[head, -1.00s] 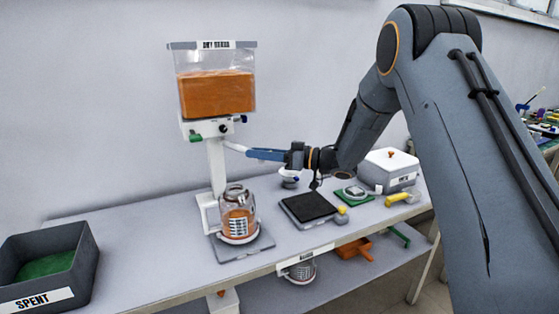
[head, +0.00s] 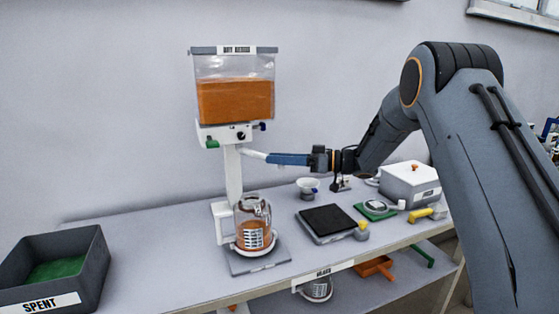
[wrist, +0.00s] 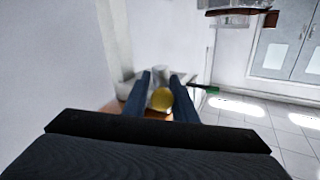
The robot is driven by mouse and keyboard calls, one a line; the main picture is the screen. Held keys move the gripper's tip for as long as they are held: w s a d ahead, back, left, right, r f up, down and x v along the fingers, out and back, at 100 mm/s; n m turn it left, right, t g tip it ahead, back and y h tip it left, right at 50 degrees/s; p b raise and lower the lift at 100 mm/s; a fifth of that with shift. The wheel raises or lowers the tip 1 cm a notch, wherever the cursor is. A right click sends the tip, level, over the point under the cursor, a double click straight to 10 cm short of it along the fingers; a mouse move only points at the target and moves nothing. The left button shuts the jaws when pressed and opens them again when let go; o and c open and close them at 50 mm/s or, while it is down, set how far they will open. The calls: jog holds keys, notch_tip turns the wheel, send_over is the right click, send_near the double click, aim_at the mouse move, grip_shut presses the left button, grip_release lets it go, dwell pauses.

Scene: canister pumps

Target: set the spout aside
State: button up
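The pump stand (head: 233,178) carries a clear hopper (head: 233,101) of orange fill. A white spout tube (head: 253,154) runs from below the valve block to my fingertips. My gripper (head: 270,158) has blue fingers and lies level, pointing left at the spout. In the wrist view a round yellow end (wrist: 162,99) fills the gap between the fingers (wrist: 162,88), so they appear shut on the spout. The fingers hide this end in the head view. I cannot tell whether the spout's other end is still joined to the pump.
A jar (head: 254,226) stands under the pump. A SPENT bin (head: 92,281) stands left, with bare bench between.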

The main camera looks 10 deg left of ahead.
jog(key=shift+o, duration=1.3)
jog(key=shift+a, duration=0.1)
jog(key=d+b, duration=0.1)
jog(key=d, duration=0.7)
